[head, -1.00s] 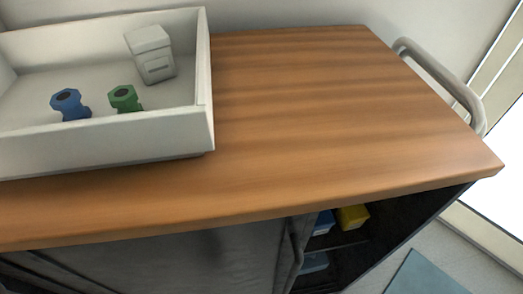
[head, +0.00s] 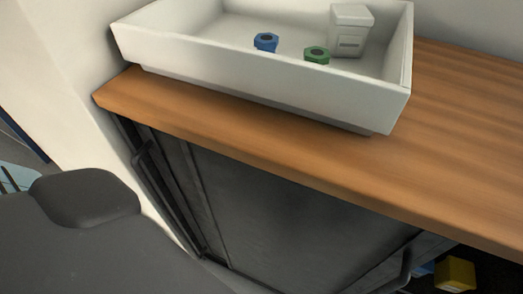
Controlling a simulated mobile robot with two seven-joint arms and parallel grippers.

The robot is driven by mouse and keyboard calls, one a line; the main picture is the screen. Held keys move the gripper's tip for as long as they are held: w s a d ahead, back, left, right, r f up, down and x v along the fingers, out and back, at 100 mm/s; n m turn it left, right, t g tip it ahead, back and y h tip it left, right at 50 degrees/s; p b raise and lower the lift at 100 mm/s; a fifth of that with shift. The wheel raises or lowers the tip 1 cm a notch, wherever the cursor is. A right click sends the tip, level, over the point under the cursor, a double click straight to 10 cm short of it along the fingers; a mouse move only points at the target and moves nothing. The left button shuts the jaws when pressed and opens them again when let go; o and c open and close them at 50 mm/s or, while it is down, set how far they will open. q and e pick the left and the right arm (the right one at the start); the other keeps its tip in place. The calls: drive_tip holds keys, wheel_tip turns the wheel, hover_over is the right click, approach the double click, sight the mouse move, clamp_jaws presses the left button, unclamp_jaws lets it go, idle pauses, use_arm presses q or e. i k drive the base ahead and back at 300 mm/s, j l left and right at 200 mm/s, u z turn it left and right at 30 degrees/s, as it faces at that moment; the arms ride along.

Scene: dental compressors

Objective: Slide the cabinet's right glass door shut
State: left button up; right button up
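The cabinet (head: 130,98) has a wooden top and dark sliding glass doors below it. A dark glass door panel (head: 290,205) covers the middle of the front. An upright handle (head: 404,270) is at its right edge. Right of that handle the cabinet is open, and a yellow box (head: 455,274) and part of a blue one (head: 424,268) show inside. Another long handle (head: 165,195) is at the left end of the front. The lower part of the doors is cut off by the frame. Neither of my grippers is in view.
A white tray (head: 250,88) on the cabinet top holds a blue fitting (head: 265,42), a green fitting (head: 317,55) and a white container (head: 350,30). The top right of the tray is bare. A large dark grey rounded shape fills the lower left; I cannot tell what it is.

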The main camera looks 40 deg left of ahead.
sight(284, 236)
drive_tip(key=k+j+u, duration=0.1)
drive_tip(key=k+u, duration=0.25)
drive_tip(key=k+l, duration=0.5)
drive_tip(key=l, duration=0.15)
drive_tip(key=u, duration=0.05)
